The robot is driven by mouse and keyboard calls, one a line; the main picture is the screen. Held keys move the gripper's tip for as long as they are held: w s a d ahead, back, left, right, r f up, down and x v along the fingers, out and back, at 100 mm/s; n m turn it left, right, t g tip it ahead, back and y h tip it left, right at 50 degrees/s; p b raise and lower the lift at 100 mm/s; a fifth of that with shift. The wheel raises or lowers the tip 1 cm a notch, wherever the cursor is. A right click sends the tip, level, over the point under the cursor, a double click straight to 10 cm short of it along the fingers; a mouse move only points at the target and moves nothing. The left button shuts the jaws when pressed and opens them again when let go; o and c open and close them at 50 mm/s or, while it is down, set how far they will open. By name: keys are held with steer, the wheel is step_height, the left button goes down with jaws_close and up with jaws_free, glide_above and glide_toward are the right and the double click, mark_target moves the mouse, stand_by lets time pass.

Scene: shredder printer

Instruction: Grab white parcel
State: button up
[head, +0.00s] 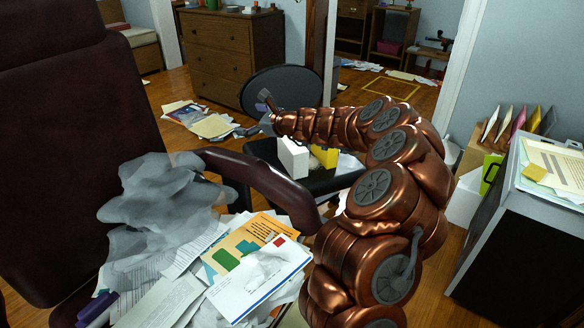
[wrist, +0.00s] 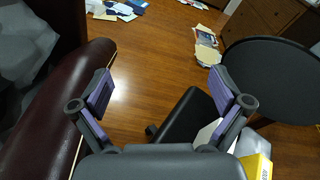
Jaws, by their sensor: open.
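A white parcel (head: 293,158), box-shaped and upright, stands on the seat of a small black chair (head: 262,150). A yellow box (head: 325,156) stands just right of it and also shows at the bottom right of the wrist view (wrist: 262,168). My gripper (head: 264,108) is in the air above and left of the parcel, apart from it. A white surface (wrist: 207,133), likely the parcel, is partly hidden behind the right finger.
A dark red armchair (head: 75,115) fills the left, its armrest (head: 262,178) close to the parcel. Its seat holds grey crumpled material (head: 160,205), papers and a white envelope (head: 262,280). The black chair's round backrest (head: 282,90) rises behind. A dark cabinet (head: 520,230) stands right.

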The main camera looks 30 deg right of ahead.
mark_target(294, 144)
steer(key=d+f+m+h+b, duration=0.1)
steer(key=d+f+m+h, duration=0.1)
steer(key=d+f, duration=0.3)
steer(key=s+d+f+m+h+b, duration=0.1)
steer(key=d+f+m+h+b, duration=0.1)
steer(key=d+f+m, duration=0.2)
steer(key=d+f+m+h+b, duration=0.1)
steer(key=d+f+m+h, duration=0.1)
steer(key=d+f, duration=0.6)
steer(key=shift+s+d+f+m, duration=0.1)
steer(key=shift+s+d+m, duration=0.1)
steer(key=shift+d, duration=0.4)
steer(key=shift+s+d+f+m, duration=0.1)
steer(key=shift+s+d+m, duration=0.1)
steer(key=shift+d, duration=0.4)
steer(key=shift+w+f+b, duration=0.15)
steer(key=shift+w+b, duration=0.25)
steer(key=shift+w, duration=0.85)
steer(key=shift+b+x, duration=0.55)
steer(key=shift+x, duration=0.5)
steer(key=shift+w+d+f, duration=0.15)
steer(key=shift+w+d, duration=0.15)
steer(key=shift+w, duration=0.35)
steer(key=shift+b+x, duration=0.35)
steer(key=shift+x, duration=0.45)
